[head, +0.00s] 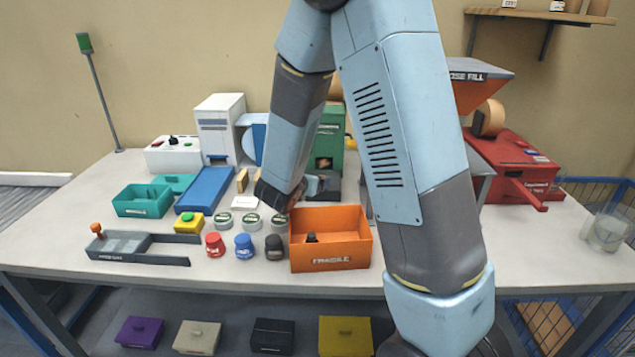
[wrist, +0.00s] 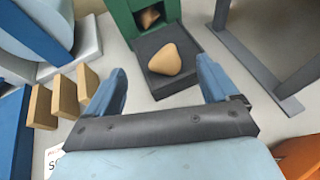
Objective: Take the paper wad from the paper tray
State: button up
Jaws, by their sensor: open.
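The paper wad (wrist: 172,60) is a tan, rounded, lumpy piece in the wrist view. It rests in the dark grey paper tray (wrist: 152,82) in front of a green dispenser. My gripper (wrist: 160,67) is open and empty, its blue fingers spread wide to the left and right of the tray, with the wad between and slightly beyond their tips. No contact shows. In the head view my gripper (head: 276,198) is small and partly hidden by my arm; part of the dark tray (head: 326,188) shows to its right, and I cannot make out the wad there.
The green dispenser (wrist: 119,14) stands behind the tray, with another tan piece (wrist: 150,18) in its opening. Several tan blocks (wrist: 63,96) stand left of my gripper. An orange "FRAGILE" bin (head: 331,257) is at the table's front; jars and lidded tins stand beside it.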

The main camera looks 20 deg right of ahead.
jog(key=shift+w+a+f+n, duration=0.1)
jog(key=shift+a+f+n, duration=0.05)
jog(key=shift+f+n, duration=0.15)
jog(key=shift+w+f, duration=0.15)
jog(key=shift+w, duration=0.1)
jog(key=shift+s+d+x, duration=0.15)
jog(key=shift+d+x, duration=0.05)
jog(key=shift+x, duration=1.5)
jog(key=shift+s+d+x, duration=0.1)
jog(key=shift+d+x, duration=0.05)
jog(key=shift+x, duration=1.55)
jog(key=shift+c, duration=0.3)
jog(key=c, duration=1)
jog(key=shift+o, duration=0.2)
